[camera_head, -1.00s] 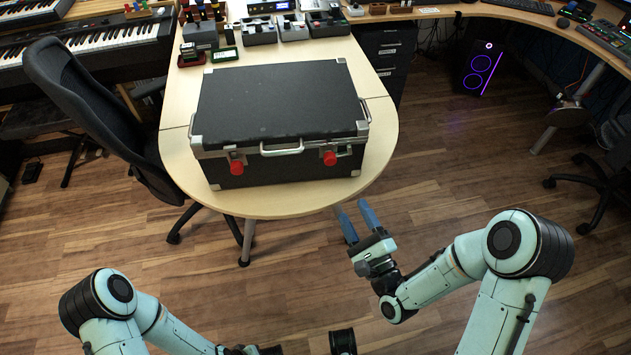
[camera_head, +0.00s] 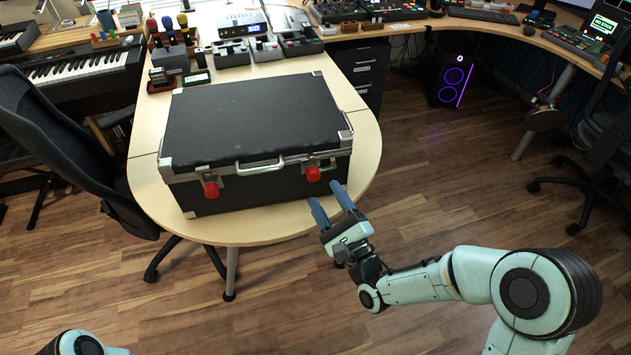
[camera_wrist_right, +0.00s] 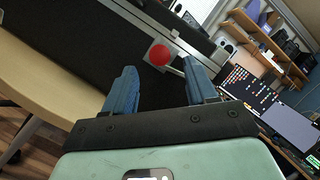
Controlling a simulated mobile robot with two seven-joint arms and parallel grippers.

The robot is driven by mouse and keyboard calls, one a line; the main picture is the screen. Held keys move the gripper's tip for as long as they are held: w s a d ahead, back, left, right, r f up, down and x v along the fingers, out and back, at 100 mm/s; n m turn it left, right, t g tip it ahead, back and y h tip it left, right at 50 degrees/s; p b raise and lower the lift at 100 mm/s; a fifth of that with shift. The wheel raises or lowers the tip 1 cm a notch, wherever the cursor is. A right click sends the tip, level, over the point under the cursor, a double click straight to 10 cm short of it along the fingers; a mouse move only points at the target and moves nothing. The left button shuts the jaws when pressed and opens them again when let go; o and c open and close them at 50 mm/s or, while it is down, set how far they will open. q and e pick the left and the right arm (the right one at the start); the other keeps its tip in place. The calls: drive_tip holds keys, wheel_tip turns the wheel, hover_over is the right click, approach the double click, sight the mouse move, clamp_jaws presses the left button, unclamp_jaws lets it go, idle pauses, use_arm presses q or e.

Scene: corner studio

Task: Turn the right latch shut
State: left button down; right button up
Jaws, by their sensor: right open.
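A closed black case (camera_head: 250,120) with metal corners lies on the pale wooden table (camera_head: 240,228). Its front carries a silver handle (camera_head: 259,168), a left latch with a red knob (camera_head: 211,190) and a right latch with a red knob (camera_head: 313,174). My right gripper (camera_head: 332,204) is open and empty, just in front of and below the right knob, apart from it. In the right wrist view the red knob (camera_wrist_right: 160,55) appears beyond and between the blue fingertips (camera_wrist_right: 163,80). My left gripper is out of view; only part of my left arm shows at the bottom left.
Small devices (camera_head: 235,52) and a green-screened box (camera_head: 196,78) stand behind the case. An office chair (camera_head: 70,145) is at the left of the table. The floor in front of the table is clear.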

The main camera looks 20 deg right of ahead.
sight(315, 178)
drive_tip(key=shift+x, duration=2.7)
drive_tip(key=c, duration=1.1)
